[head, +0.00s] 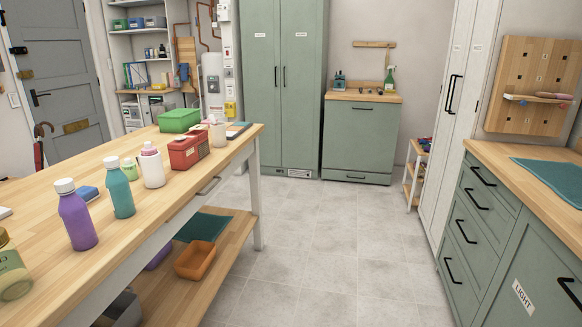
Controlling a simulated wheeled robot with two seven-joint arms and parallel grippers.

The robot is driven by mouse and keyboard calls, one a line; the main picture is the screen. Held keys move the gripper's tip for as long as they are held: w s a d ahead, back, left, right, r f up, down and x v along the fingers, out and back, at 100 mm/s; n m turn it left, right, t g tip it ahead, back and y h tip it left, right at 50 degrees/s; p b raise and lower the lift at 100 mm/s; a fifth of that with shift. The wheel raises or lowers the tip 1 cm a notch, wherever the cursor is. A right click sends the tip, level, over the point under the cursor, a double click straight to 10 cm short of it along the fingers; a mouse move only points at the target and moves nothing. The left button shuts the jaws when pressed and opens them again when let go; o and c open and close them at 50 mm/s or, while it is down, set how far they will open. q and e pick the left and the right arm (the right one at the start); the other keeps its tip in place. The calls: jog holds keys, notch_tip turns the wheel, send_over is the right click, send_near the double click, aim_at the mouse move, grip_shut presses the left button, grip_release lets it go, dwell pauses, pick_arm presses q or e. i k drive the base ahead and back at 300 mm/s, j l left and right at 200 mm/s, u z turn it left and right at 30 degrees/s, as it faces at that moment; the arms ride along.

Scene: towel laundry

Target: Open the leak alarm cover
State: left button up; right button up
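I cannot pick out the leak alarm or its cover for certain. A small yellow item (230,108) sits low on the white wall unit (213,75) by the copper pipes, too small to read. A small white labelled plate (299,173) is at the foot of the tall green cabinet (284,85); I cannot tell what it is. Neither of my grippers shows in the head view.
A long wooden table (120,243) with bottles, a red box (188,151) and a green box (180,120) fills the left. Green drawers (478,225) and a tall white cabinet (452,110) line the right. The tiled floor (325,235) between is clear.

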aim_at(228, 113)
jog(key=i+z, duration=0.4)
jog(key=i, duration=1.7)
jog(key=i+j+u, duration=0.1)
jog(key=i, duration=2.6)
jog(key=i+u, duration=0.3)
jog(key=i, duration=0.2)
jog(key=i+l+u, duration=0.1)
jog(key=i+u, duration=0.2)
jog(key=i, duration=0.2)
jog(key=i+l+u, duration=0.35)
jog(key=i+j+u, duration=0.2)
jog(key=i+u, duration=0.2)
jog(key=i+j+u, duration=0.1)
jog(key=i+u, duration=0.15)
jog(key=u, duration=0.15)
jog(key=i+u, duration=0.35)
jog(key=i+l+u, duration=0.15)
jog(key=i+u, duration=0.25)
jog(key=i+j+z, duration=0.1)
jog(key=i, duration=0.3)
jog(key=i+j+z, duration=0.1)
jog(key=i, duration=0.3)
jog(key=i+j+z, duration=0.15)
jog(key=i+j, duration=0.1)
jog(key=i, duration=0.1)
